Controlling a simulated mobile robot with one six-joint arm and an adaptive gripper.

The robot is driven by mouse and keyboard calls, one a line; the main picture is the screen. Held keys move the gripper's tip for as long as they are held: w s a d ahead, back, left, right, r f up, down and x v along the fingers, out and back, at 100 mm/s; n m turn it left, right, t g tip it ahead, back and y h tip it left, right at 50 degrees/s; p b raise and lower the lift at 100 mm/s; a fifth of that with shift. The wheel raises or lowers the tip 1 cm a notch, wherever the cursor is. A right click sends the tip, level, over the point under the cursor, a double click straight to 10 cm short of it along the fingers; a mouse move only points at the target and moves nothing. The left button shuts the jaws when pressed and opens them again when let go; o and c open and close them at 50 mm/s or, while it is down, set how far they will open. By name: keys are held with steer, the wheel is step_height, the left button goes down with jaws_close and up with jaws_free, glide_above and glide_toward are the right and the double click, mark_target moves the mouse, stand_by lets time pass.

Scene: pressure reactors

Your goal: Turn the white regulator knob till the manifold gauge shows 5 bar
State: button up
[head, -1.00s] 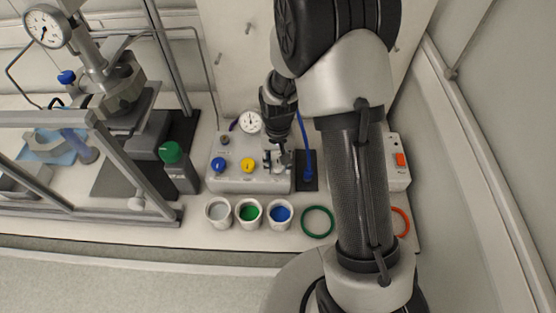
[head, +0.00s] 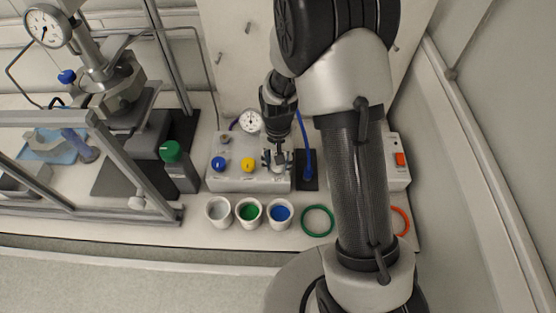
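The manifold is a light grey box (head: 230,182) on the bench, with a blue knob (head: 219,164) and a yellow knob (head: 248,165) on its top. The round white manifold gauge (head: 250,121) stands at its back; its needle is too small to read. My gripper (head: 277,161) points down over the right part of the box, where the white regulator knob is. The fingers and wrist mostly hide that knob, and I cannot tell whether they touch or grip it.
Three cups (head: 249,213) stand in front of the box, with a green ring (head: 317,220) to their right. A blue hose (head: 307,150) rises close to my gripper's right. A box with an orange switch (head: 400,159) is farther right. A reactor frame (head: 140,175) stands left.

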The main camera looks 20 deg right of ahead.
steer(key=shift+o, duration=1.4)
steer(key=shift+r, duration=0.1)
step_height(320, 180, up, 12)
steer(key=s+r+n+t, duration=0.2)
steer(key=s+r, duration=0.8)
steer(key=r, duration=0.3)
steer(key=s+r+n+t, duration=0.2)
steer(key=s+r+n, duration=0.1)
steer(key=s, duration=0.8)
steer(key=shift+s+t, duration=0.25)
steer(key=shift+t, duration=0.05)
